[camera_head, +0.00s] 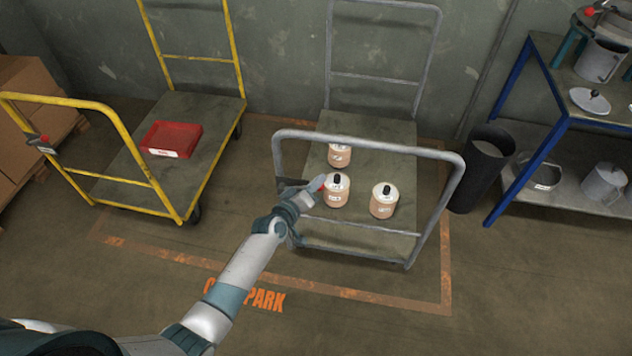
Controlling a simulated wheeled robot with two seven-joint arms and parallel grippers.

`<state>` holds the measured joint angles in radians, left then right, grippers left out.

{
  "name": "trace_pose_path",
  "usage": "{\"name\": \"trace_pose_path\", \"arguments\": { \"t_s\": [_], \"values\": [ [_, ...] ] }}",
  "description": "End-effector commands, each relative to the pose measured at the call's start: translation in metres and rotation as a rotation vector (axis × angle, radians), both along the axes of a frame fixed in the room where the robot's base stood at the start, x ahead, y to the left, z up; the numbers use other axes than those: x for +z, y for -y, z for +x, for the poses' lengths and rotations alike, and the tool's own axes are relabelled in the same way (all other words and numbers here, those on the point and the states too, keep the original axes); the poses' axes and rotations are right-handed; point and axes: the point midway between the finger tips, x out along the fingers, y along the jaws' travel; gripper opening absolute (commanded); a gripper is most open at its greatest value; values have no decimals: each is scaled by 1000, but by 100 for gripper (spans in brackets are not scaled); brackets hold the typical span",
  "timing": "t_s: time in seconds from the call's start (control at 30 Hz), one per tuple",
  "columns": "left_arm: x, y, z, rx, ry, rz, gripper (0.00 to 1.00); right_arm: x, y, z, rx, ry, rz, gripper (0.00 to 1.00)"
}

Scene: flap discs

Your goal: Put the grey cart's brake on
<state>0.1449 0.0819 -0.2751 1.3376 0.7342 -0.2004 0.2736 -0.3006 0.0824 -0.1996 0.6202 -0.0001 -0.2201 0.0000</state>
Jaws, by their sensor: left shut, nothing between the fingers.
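The grey cart (386,238) stands at centre, with a tall frame at the back and a lower handle frame at the front. My left gripper (311,189) is shut and empty at the left upright of the front frame. A small red tip (319,183), seemingly the brake lever's knob, shows right at the fingertips. I cannot tell whether they touch it. The gripper hides most of the lever and its mount, so its position is unclear. My right gripper is not in view.
Three labelled canisters, one in front (383,200), stand on the grey cart's deck. A yellow cart (140,178) with a red tray (172,139) stands left. A black bin (482,168) and a blue-legged shelf (522,150) stand right. The floor (340,325) in front is clear.

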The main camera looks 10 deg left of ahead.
Motion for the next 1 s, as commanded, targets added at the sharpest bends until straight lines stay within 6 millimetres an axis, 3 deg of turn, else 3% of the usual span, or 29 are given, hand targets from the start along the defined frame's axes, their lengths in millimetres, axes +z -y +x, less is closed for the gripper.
{"name": "trace_pose_path", "arguments": {
  "t_s": [0.47, 0.83, 1.0],
  "values": [
    [4, 0, 1, -1, -3, 0, 0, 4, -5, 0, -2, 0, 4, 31],
    [46, -2, 15, 0, 0, -1, 0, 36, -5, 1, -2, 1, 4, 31],
    [49, -4, -10, 2, -1, -1, 0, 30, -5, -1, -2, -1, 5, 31]
  ]
}}
